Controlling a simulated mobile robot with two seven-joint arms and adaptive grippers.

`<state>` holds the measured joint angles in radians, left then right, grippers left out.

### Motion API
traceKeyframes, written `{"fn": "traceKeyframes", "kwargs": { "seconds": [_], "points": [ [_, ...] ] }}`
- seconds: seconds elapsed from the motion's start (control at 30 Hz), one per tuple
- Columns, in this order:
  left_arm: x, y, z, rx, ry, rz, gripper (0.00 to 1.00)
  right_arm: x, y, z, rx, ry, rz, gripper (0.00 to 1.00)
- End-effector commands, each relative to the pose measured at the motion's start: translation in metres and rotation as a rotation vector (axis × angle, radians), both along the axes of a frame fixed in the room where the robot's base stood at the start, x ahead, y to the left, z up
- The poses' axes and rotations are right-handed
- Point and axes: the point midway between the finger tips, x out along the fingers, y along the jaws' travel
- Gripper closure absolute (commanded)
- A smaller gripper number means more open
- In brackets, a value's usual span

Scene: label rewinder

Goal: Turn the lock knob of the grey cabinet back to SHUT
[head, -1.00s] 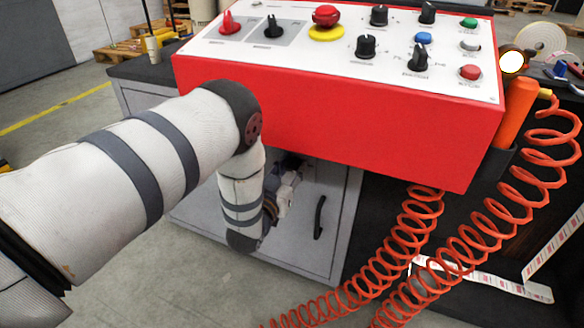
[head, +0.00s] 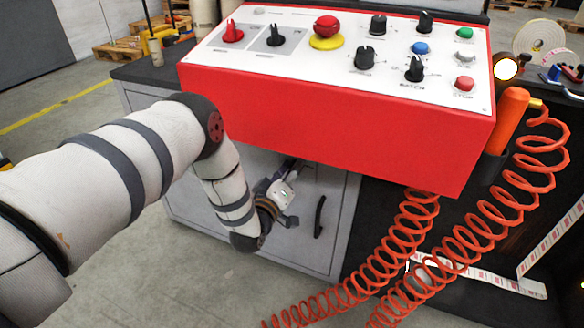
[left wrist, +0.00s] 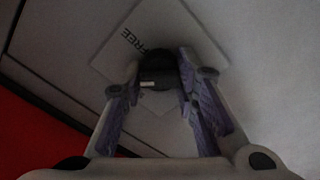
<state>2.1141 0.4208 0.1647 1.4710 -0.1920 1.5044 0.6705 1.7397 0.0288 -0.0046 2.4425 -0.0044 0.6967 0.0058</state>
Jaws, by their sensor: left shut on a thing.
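The grey cabinet (head: 300,250) stands below the red control panel, its door facing me. In the left wrist view its black lock knob (left wrist: 158,66) sits on a pale square plate (left wrist: 112,62). The word FREE is readable on the plate, tilted; no SHUT mark is readable, and the fingers cover part of the plate. My left gripper (left wrist: 160,82) is shut on the knob, with one finger on each side. In the head view the left gripper's body (head: 281,193) shows in front of the door under the panel, and the knob is hidden. My right gripper is not in view.
The red control panel (head: 330,125) overhangs the cabinet door close above my left arm. A black door handle (head: 319,217) is just right of the gripper. Coiled orange hoses (head: 415,240) hang further right. Open floor (head: 190,285) lies at the lower left.

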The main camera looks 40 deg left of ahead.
Motion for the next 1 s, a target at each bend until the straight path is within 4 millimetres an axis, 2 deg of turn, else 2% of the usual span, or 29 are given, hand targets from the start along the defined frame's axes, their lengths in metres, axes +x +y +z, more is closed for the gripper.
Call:
{"fn": "traceKeyframes", "kwargs": {
  "seconds": [0.6, 1.0],
  "points": [
    [-0.0004, 0.0005, -0.0029, -0.533, -0.127, 0.000, 1.00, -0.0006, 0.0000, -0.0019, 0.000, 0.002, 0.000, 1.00],
    [-0.0004, 0.0002, -0.0033, -0.726, -0.173, -0.001, 1.00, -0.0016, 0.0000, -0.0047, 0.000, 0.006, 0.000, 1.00]
  ]
}}
